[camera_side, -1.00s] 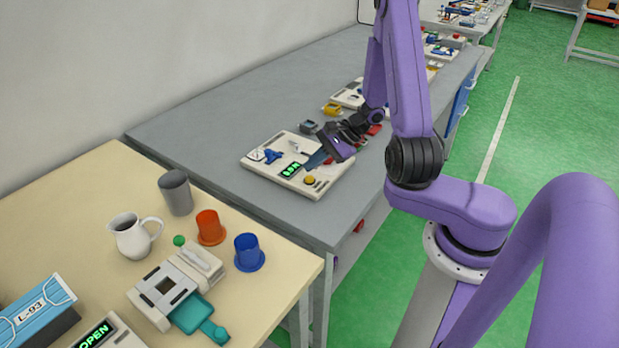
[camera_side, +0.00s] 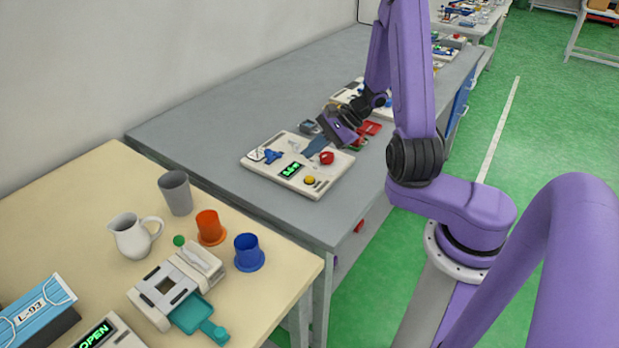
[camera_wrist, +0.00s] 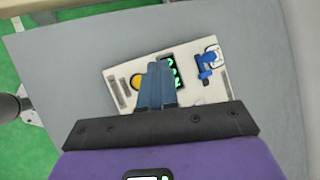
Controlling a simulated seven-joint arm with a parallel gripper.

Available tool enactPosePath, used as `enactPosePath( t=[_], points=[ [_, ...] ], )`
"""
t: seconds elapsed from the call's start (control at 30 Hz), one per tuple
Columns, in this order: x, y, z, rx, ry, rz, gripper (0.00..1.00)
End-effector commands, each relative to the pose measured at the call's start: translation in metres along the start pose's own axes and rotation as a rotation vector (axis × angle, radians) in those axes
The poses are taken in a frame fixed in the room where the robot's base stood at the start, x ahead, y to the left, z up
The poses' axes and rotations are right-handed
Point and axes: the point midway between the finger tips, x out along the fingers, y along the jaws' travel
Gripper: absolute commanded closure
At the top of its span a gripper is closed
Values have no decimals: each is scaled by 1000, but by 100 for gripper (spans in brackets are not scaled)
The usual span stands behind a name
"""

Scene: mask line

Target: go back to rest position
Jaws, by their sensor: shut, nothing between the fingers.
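My gripper (camera_side: 314,147) is above the grey table, over the back right part of a white panel board (camera_side: 295,187). Its blue-grey fingers are together with nothing between them. In the wrist view the fingers (camera_wrist: 156,88) cover the middle of the board, beside its green-lit display (camera_wrist: 171,72). The board carries a yellow button (camera_side: 309,180), a red knob (camera_side: 327,157) and a blue lever part (camera_side: 273,156). In the wrist view the red knob is hidden.
The grey table (camera_side: 230,110) holds more boards behind my gripper. On the beige table (camera_side: 90,190) stand a white jug (camera_side: 130,237), a grey cup (camera_side: 175,193), an orange cup (camera_side: 210,228), a blue cup (camera_side: 248,252) and a press-like device (camera_side: 165,290).

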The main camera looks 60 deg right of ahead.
Motion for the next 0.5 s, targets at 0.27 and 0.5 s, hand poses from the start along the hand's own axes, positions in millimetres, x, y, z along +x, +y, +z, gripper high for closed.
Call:
enactPosePath(
  t=[0.27, 0.5],
  points=[
    [1, -1, 4, -20, -9, 12, 100],
    [12, -3, 42, -210, -97, 133, 100]
  ],
)
